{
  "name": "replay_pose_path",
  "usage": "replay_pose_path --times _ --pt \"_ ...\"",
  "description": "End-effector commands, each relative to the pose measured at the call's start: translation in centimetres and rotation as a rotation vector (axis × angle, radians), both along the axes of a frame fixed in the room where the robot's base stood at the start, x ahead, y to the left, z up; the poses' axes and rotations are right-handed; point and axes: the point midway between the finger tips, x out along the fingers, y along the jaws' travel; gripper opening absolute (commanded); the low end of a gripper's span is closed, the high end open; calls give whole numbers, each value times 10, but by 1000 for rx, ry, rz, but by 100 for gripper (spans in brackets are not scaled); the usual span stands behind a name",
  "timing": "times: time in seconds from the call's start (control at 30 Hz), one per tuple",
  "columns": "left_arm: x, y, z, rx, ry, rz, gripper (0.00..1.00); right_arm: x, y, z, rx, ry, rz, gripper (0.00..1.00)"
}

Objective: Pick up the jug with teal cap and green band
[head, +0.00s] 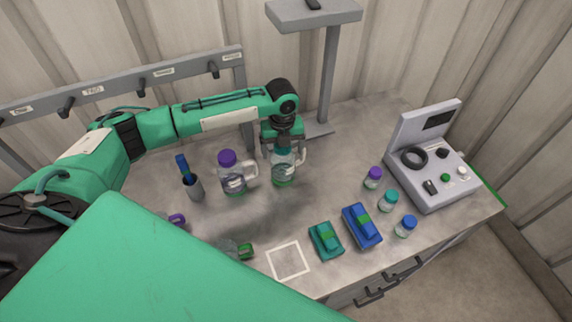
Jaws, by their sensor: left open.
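The jug with teal cap and green band (284,169) stands upright on the grey table, with a clear handle on its right side. My left gripper (283,147) is directly above it, pointing down, with its fingers at the height of the teal cap. The jaws are open, one finger showing left of the cap and one to the right. I cannot tell whether they touch it. A second jug with a purple cap (232,176) stands to its left, its handle turned toward the first jug. My right gripper is not in view.
A cup with a blue-handled tool (192,184) stands left of the jugs. Small capped bottles (388,201), teal and blue boxes (361,225) and a grey control console (434,171) are to the right. A grey post (328,80) rises behind. A white square outline (288,245) on the table is empty.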

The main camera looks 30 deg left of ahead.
Motion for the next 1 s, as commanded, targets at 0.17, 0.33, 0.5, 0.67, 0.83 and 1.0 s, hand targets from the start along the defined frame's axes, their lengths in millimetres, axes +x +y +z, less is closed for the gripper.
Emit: replay_pose_path --times 0.17,0.33,0.5,0.67,0.83,1.0 --pt "0 0 0 0 0 0 64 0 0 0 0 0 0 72" --pt "0 0 0 0 0 0 31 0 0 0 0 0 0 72" --pt "0 0 1 0 0 0 18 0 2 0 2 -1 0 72" --pt "1 0 3 0 -1 0 18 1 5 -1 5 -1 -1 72" --pt "1 0 24 0 -5 0 18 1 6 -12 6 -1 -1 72" --pt "2 -1 60 -2 -6 -1 18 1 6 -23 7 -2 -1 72"
